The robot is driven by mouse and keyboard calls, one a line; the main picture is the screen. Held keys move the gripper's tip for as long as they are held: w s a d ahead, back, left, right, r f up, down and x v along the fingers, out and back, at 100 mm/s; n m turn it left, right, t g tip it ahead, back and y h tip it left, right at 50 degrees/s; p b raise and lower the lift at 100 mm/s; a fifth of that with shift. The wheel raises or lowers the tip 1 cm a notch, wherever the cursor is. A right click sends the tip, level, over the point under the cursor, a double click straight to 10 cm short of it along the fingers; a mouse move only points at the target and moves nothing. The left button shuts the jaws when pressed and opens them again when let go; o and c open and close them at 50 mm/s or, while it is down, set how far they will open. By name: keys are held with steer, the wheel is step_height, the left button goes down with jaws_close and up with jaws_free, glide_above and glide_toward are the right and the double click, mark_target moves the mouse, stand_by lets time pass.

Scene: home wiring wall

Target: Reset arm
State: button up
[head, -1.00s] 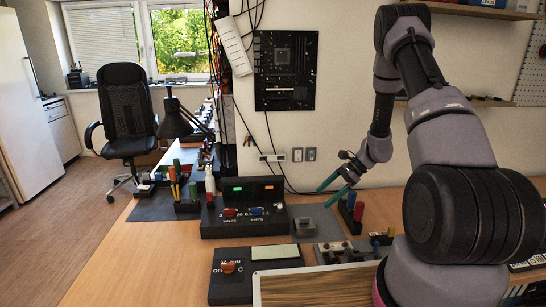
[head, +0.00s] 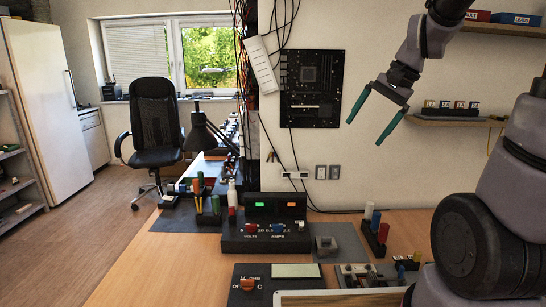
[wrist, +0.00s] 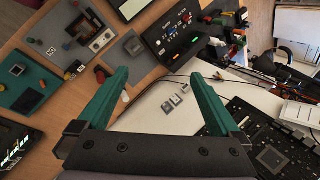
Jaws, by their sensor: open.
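My gripper (head: 376,118) is raised in front of the wall in the head view, to the right of the black circuit board (head: 312,88). Its two green fingers are spread apart with nothing between them. In the wrist view the open fingers (wrist: 172,100) frame part of the white wall and the bench edge. My arm rises from the right side of the head view, bent at the elbow.
A black power supply (head: 265,224) with green and orange displays stands on the wooden bench. A rack of red and blue cylinders (head: 375,232) and a grey block (head: 326,245) are beside it. A shelf (head: 455,121) with small labelled items is right of my gripper. Cables hang on the wall.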

steer(key=s+r+n+t+h, duration=0.1)
steer(key=s+r+t, duration=0.1)
steer(key=s, duration=0.4)
steer(key=s+d+r+n+t+h, duration=0.1)
steer(key=s+r+n+t, duration=0.1)
steer(key=s+r, duration=0.3)
steer(key=shift+s+d+r+n, duration=0.15)
steer(key=shift+s+r+n, duration=0.15)
steer(key=shift+s, duration=0.1)
